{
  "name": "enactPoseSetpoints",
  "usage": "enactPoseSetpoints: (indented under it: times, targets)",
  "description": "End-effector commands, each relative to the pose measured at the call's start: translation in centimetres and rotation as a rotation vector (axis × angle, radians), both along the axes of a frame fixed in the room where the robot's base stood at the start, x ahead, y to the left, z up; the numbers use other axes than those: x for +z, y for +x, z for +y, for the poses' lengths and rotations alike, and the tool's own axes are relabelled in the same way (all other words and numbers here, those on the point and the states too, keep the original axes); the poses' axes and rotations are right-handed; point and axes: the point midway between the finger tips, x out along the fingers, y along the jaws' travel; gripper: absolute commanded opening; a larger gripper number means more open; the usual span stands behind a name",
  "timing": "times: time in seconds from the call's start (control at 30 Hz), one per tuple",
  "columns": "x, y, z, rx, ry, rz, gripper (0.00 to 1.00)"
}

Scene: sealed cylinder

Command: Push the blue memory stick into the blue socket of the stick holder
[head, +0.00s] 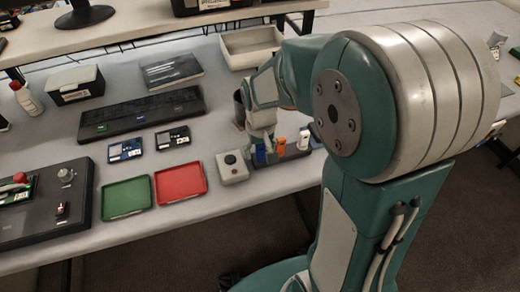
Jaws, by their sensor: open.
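A dark block, likely the stick holder (290,158), stands near the front of the table, right of centre. Upright coloured pieces show at it: a blue one, likely the blue memory stick (259,156), at its left end, an orange one (281,147) in the middle and a white one (303,139) at the right. My gripper (263,141) points down just above the blue piece and is open. Its fingertips are small and partly merged with the pieces behind. I cannot tell whether they touch the blue piece, or how deep it sits. The blue socket cannot be made out.
A white box with a round black top (232,167) stands close left of the holder. Red (180,181) and green (126,197) trays lie further left. A long dark bar (142,113) and a pale bin (251,46) lie behind.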

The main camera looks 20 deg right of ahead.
Motion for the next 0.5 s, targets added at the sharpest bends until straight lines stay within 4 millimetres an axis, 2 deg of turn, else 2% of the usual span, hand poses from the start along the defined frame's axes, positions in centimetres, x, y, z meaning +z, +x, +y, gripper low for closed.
enactPoseSetpoints:
  times: [0.13, 0.23, 0.5]
  targets:
    - [0.2, 0.0, 0.0, 0.0, 0.0, -0.001, 0.75]
    - [1.1, 0.1, 0.0, 0.0, 0.0, -0.003, 0.75]
    - [6.5, 0.1, 0.0, 0.0, 0.0, -0.006, 0.75]
